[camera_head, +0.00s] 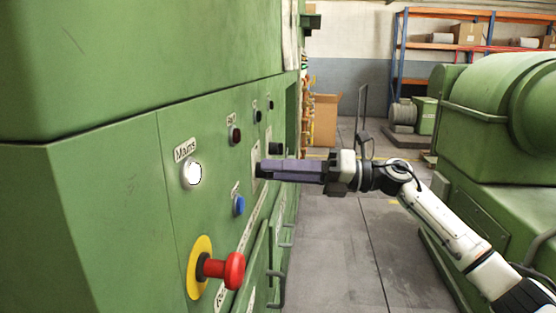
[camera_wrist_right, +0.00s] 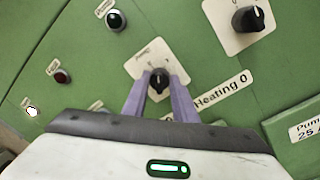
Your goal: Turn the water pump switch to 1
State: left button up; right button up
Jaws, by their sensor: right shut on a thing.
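A black rotary switch (camera_wrist_right: 158,80) on a pale plate (camera_wrist_right: 145,57) is between the two purple fingers of my right gripper (camera_wrist_right: 159,92) in the right wrist view. The gripper is shut on this knob. The plate's small lettering is too blurred to read, and the switch position is unclear. In the head view my right gripper (camera_head: 262,169) reaches in from the right against the green panel (camera_head: 130,190), and its fingers hide the knob. My left gripper is not in view.
A second black knob (camera_wrist_right: 248,18) is up and right in the wrist view. A white Mains light (camera_head: 192,174), a blue button (camera_head: 239,205) and a red emergency stop (camera_head: 228,270) are on the panel. Green machinery (camera_head: 510,120) stands right, with bare floor between.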

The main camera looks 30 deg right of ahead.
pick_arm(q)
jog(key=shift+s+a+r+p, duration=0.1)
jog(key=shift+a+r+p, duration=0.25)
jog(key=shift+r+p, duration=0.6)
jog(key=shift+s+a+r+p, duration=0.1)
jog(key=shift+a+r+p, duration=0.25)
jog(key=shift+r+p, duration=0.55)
pick_arm(e)
jog(key=shift+m, duration=2.7)
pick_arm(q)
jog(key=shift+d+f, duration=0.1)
pick_arm(e)
jog(key=shift+f, duration=0.1)
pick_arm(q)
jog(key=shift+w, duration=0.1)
pick_arm(e)
jog(key=o, duration=1)
jog(key=shift+o, duration=0.2)
